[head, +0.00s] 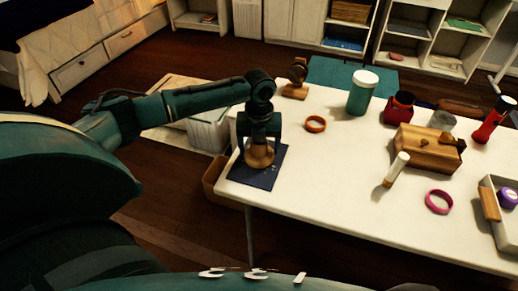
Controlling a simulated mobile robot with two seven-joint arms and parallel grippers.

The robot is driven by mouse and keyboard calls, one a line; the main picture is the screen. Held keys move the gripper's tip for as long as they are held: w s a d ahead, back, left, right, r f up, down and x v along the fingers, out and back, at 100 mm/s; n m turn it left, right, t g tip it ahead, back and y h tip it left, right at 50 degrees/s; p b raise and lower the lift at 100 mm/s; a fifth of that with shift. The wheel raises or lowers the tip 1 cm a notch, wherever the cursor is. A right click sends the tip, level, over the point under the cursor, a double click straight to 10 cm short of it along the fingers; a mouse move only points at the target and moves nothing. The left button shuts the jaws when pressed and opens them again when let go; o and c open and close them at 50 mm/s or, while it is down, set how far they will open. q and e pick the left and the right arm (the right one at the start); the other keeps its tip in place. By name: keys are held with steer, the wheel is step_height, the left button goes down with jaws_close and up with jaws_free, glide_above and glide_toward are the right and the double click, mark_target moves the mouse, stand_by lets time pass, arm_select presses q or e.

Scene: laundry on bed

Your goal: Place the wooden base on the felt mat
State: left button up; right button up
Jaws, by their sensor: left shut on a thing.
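The dark blue felt mat (265,180) lies at the near left corner of the white table. My left gripper (260,143) points down over the mat, shut on the rounded wooden base (260,157). My right gripper is not in view.
On the white table (330,190), an orange ring (316,124) and a small wooden stand (296,80) are near the mat. A teal jar (361,93), a wooden box (428,148), a pale cylinder (397,170) and a pink ring (439,202) are farther right. The table's front middle is clear.

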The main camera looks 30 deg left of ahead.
arm_select(q)
steer(key=shift+f, duration=0.5)
steer(key=o, duration=1)
steer(key=shift+f, duration=0.15)
step_height(320, 180, up, 12)
steer(key=shift+r+p, duration=0.15)
steer(key=shift+p, duration=0.25)
